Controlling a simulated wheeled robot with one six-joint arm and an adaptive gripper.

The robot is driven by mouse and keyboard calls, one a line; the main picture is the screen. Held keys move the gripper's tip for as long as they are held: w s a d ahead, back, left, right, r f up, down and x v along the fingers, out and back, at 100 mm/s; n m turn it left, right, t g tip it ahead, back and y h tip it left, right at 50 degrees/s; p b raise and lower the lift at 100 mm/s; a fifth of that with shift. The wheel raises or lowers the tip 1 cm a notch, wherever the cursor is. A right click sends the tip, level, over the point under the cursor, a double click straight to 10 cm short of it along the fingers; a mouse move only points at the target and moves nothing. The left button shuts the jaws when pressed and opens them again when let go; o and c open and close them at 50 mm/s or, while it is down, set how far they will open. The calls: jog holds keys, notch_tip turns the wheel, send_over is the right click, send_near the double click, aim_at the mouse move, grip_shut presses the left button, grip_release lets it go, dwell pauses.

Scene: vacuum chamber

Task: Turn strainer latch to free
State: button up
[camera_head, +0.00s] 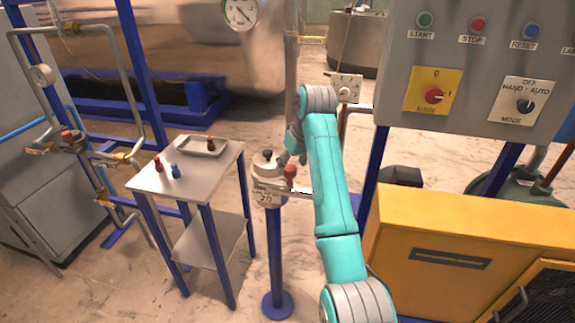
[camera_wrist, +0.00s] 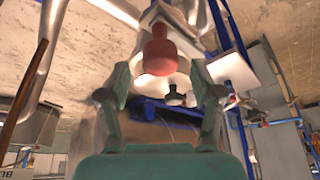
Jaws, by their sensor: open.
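The strainer (camera_head: 266,184) is a pale round body on a blue post, with a partly readable label. A black knob (camera_head: 267,154) stands on top. A red knob (camera_head: 290,171), apparently the latch handle, is at its right side. My gripper (camera_head: 284,158) is beside it, mostly hidden by my teal arm. In the wrist view my gripper (camera_wrist: 160,93) is open, its two fingers wide apart. The red knob (camera_wrist: 157,52) shows between and beyond the fingertips; I see no contact. The black knob (camera_wrist: 175,97) shows lower, between the fingers.
A small table (camera_head: 150,180) left of the strainer carries a tray (camera_head: 186,146) and small red and blue pieces. The control panel (camera_head: 470,60) and a yellow cabinet (camera_head: 440,235) stand at right. Pipes (camera_head: 110,60) run at far left.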

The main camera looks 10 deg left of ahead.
jog(key=shift+x, duration=1.4)
grip_shut()
